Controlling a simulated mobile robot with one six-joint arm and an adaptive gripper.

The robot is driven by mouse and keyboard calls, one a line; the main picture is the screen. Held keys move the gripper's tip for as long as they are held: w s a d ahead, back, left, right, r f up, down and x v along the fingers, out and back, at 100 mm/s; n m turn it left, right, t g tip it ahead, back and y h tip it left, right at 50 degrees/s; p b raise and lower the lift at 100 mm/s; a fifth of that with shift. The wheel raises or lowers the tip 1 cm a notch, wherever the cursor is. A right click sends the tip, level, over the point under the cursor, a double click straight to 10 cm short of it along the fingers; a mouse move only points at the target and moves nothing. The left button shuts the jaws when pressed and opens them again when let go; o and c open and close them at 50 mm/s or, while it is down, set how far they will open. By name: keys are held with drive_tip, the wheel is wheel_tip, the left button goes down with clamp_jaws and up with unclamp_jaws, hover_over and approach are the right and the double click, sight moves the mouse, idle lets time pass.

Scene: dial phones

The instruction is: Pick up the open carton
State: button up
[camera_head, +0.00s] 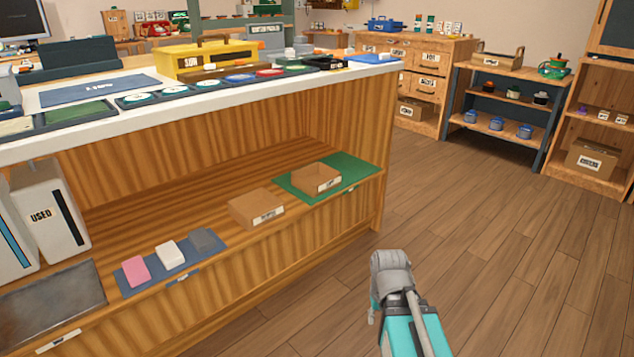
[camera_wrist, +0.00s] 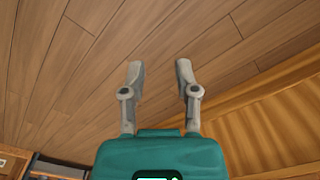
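The open carton (camera_head: 317,181) is a small brown cardboard box with an open top and a label on its front. It sits on a green mat (camera_head: 354,172) at the right end of the counter's lower shelf. A second brown carton (camera_head: 256,207), with its top closed, stands just left of it. My gripper (camera_wrist: 159,72) is open and empty in the wrist view, its two grey fingers apart above the wooden floor. In the head view my teal and grey arm end (camera_head: 402,300) is in front of and right of the counter, apart from both cartons.
The counter's white top (camera_head: 330,72) overhangs the shelf. A blue-grey mat with pink, white and grey blocks (camera_head: 170,254) and a white bin marked USED (camera_head: 48,210) are left on the shelf. The wooden floor (camera_head: 490,220) to the right is clear.

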drive_tip(key=shift+o, duration=1.2)
drive_tip(key=shift+r, duration=0.15)
wheel_tip(320, 180, up, 21)
drive_tip(key=p, duration=2.1)
drive_tip(key=shift+r, duration=0.1)
